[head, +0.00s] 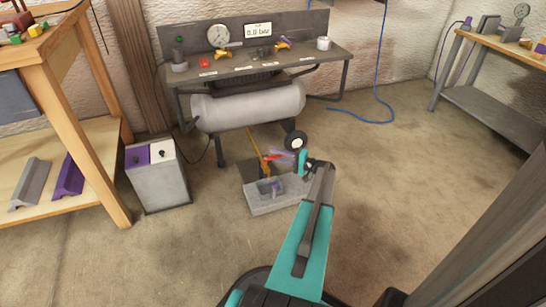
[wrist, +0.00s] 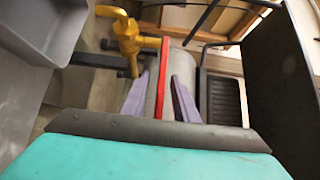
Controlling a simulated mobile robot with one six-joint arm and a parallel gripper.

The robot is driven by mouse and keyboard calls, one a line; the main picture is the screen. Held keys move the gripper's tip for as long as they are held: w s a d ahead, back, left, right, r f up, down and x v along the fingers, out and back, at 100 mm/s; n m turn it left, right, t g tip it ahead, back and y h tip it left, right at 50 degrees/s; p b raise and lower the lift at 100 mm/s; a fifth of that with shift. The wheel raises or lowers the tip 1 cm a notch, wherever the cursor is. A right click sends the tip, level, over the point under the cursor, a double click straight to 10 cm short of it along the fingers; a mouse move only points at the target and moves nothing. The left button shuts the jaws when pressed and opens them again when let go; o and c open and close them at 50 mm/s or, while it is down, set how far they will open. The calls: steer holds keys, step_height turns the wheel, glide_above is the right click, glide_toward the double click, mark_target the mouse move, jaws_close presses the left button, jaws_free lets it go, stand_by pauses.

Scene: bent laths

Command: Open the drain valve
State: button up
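The drain valve is a yellow fitting (head: 265,163) on a yellow pipe under the grey compressor tank (head: 248,107). It also shows in the wrist view (wrist: 130,42). Its red lever (head: 275,157) points right, towards my gripper (head: 286,155). In the wrist view the red lever (wrist: 162,80) runs down between the two purple fingers of my gripper (wrist: 160,95). The fingers are apart, with visible space between them. I cannot tell whether either finger touches the lever.
A grey tray (head: 275,207) sits on the floor below the valve. A tank wheel (head: 295,141) is just behind my gripper. A grey bin with a purple and white top (head: 160,185) stands left. A wooden bench (head: 75,80) is further left. Floor at right is clear.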

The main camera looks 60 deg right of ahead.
steer(key=shift+w+a, duration=0.2)
steer(key=shift+w, duration=0.9)
jaws_close()
stand_by(0.8)
